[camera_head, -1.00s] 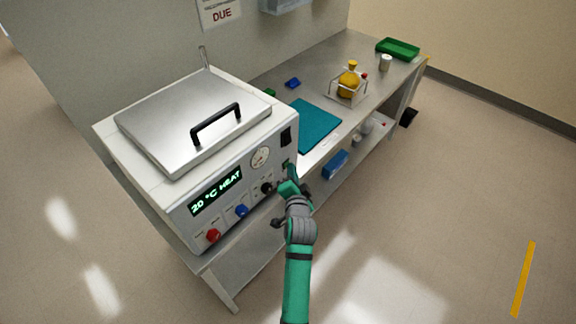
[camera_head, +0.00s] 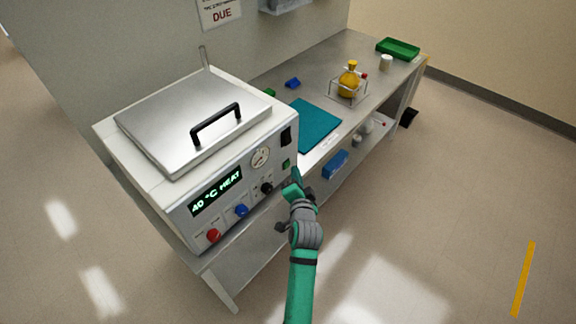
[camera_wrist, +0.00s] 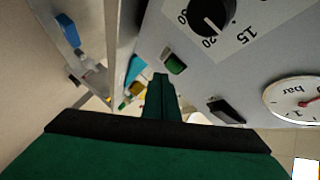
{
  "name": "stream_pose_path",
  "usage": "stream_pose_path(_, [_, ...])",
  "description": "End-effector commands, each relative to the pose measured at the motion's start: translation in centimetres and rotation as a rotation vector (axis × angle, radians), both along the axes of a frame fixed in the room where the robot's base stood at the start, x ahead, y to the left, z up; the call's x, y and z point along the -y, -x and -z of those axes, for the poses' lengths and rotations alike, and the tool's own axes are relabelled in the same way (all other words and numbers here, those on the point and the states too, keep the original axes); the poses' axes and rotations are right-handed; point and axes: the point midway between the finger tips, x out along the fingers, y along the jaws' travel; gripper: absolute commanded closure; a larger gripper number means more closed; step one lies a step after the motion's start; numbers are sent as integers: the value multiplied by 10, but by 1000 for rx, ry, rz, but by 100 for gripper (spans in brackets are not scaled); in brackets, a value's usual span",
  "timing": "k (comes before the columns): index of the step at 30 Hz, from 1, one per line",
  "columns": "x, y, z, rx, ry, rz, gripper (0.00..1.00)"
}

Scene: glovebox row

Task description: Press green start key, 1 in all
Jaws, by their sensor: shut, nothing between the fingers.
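The green start key (camera_head: 286,164) is a small green key on the right of the front panel of a white bath unit (camera_head: 180,222). In the wrist view the green key (camera_wrist: 174,64) sits in a dark frame between a black dial (camera_wrist: 208,12) and a black switch (camera_wrist: 226,109). My gripper (camera_head: 295,174) is shut and empty, just in front of the panel, below and right of the key. In the wrist view its closed fingertips (camera_wrist: 161,78) appear beside the key; a small gap seems to separate them. The display (camera_head: 215,190) reads "40 °C HEAT".
The panel also carries a gauge (camera_head: 260,157), a blue knob (camera_head: 241,210) and a red knob (camera_head: 213,235). A metal lid with a black handle (camera_head: 216,124) covers the unit. A teal mat (camera_head: 314,126) and a caged yellow flask (camera_head: 348,84) are on the bench.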

Motion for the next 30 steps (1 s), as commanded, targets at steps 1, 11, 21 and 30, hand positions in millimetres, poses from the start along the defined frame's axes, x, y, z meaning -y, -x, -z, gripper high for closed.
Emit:
stream_pose_path(1, [0, 0, 0, 0, 0, 0, 100])
stream_pose_path(11, [20, 14, 0, 0, 0, 2, 100])
stream_pose_path(21, [40, 28, 0, 0, -1, 1, 100])
stream_pose_path(30, [41, 29, 0, 0, 0, 0, 100])
